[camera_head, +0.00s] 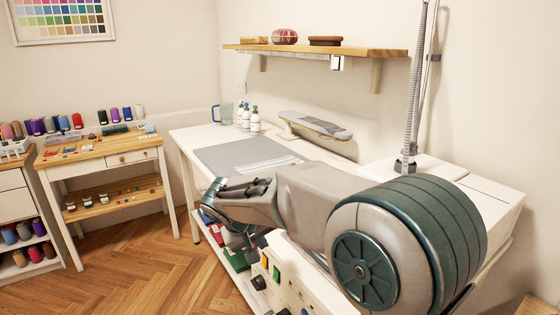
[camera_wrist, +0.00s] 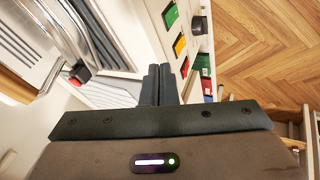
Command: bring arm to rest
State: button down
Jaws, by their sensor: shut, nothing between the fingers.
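My arm reaches across the head view over the front of the white ironing table (camera_head: 190,143). My gripper (camera_wrist: 158,72) shows in the wrist view with its two dark fingers together and nothing between them. In the head view the fingertips are hard to make out, as my own arm hides part of that end. The gripper is above the front edge of the table, beside the panel with coloured switches (camera_head: 270,267).
A grey pressing mat (camera_head: 222,157), spray bottles (camera_head: 254,119), a blue mug (camera_head: 222,113) and a sleeve board (camera_head: 315,125) are on the table. A wooden shelf (camera_head: 370,50) hangs above. A thread table (camera_head: 100,152) stands left. The wooden floor (camera_head: 150,255) between is clear.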

jog(key=s+d+r+m+g+p, duration=0.15)
jog(key=s+d+r, duration=0.3)
jog(key=d, duration=0.45)
jog(key=s+d+r+m+y+p, duration=0.1)
jog(key=s+d+r+m+p, duration=0.1)
jog(key=s+d, duration=0.5)
jog(key=s+d+r+m+g+y+p, duration=0.1)
jog(key=s+d+p, duration=0.4)
jog(key=s, duration=0.7)
jog(key=shift+s+d+r+m+y, duration=0.3)
jog(key=shift+d+r+y, duration=0.2)
jog(key=shift+d, duration=0.6)
jog(key=shift+w+g, duration=0.1)
jog(key=shift+g, duration=0.15)
